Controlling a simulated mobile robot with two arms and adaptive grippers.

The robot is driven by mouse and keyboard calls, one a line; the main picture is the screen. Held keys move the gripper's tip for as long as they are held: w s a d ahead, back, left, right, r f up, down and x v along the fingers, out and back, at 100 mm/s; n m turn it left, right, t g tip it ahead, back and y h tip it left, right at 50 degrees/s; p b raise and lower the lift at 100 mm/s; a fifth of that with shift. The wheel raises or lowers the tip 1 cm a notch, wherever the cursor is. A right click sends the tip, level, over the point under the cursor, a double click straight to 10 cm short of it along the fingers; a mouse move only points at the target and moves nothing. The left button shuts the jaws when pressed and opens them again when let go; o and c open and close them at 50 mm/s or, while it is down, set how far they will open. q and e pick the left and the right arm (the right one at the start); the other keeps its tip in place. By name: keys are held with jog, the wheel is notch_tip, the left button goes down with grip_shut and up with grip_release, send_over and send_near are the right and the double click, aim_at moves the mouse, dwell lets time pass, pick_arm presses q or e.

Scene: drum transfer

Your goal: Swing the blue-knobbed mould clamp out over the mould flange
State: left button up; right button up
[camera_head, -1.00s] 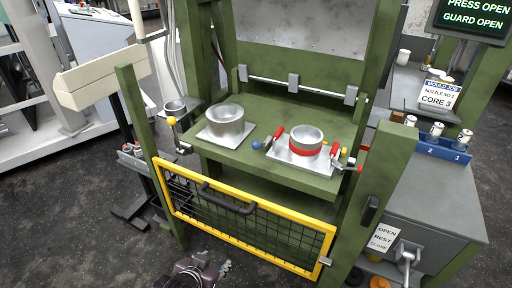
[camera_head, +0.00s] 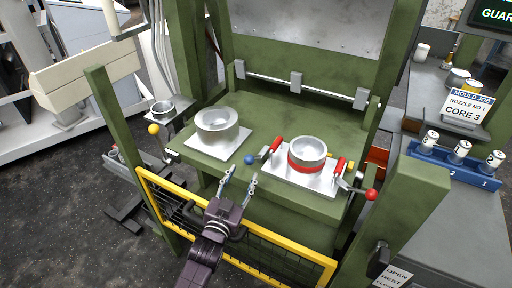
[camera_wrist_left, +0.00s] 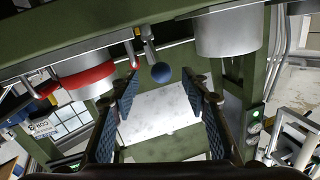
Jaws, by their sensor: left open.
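The blue knob (camera_head: 249,160) sits at the left end of the mould clamp, whose red part (camera_head: 275,146) stands beside the red-banded mould (camera_head: 306,163). The clamp lies left of the mould's flange plate (camera_head: 285,180), by its left edge. My left gripper (camera_head: 240,179) is open and empty, above the yellow guard gate, just short of the knob. In the left wrist view, the blue knob (camera_wrist_left: 161,73) shows ahead, between and beyond the two open fingers (camera_wrist_left: 165,92). I cannot tell the exact gap. My right gripper is not in view.
A second, plain metal mould (camera_head: 217,126) stands on the green press table left of the clamp. A red-knobbed lever (camera_head: 371,194) is at the flange's right side. The yellow-framed gate (camera_head: 262,270) crosses below my arm. A yellow-knobbed lever (camera_head: 154,129) stands at the left.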

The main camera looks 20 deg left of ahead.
aim_at(247, 163)
pick_arm(q)
jog(key=w, duration=0.2)
jog(key=w+r, duration=0.1)
jog(key=w, duration=0.1)
jog(key=shift+d+r+p, duration=0.1)
jog(key=shift+p, duration=0.2)
jog(key=shift+w+f, duration=0.2)
jog(key=shift+w, duration=1.25)
jog(key=c, duration=0.8)
grip_shut()
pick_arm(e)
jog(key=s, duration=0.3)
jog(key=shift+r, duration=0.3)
